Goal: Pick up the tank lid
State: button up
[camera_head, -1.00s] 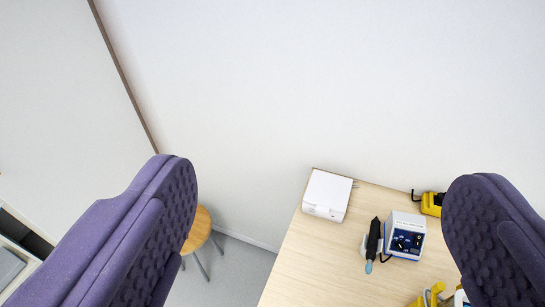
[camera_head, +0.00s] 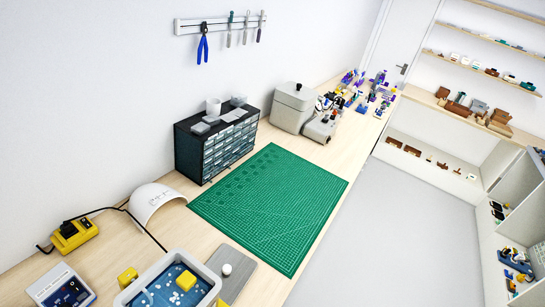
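A grey tank-like box (camera_head: 290,112) stands on the bench against the wall, right of the drawer cabinet. Its pale top (camera_head: 296,93) looks like a lid with a small dark knob and appears to rest flat on the box. A lower grey unit (camera_head: 320,126), also with a dark knob on top, stands just right of it. I cannot tell for sure which top is the tank lid. My gripper is outside this view.
A dark drawer cabinet (camera_head: 212,146) with a white cup on top stands left of the box. A green cutting mat (camera_head: 270,205) covers the bench in front. A white tray (camera_head: 200,287) and yellow device (camera_head: 74,236) are at lower left. Grey floor (camera_head: 385,240) is open.

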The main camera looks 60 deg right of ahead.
aim_at(235, 268)
jog(key=z, duration=1.15)
jog(key=u, duration=0.45)
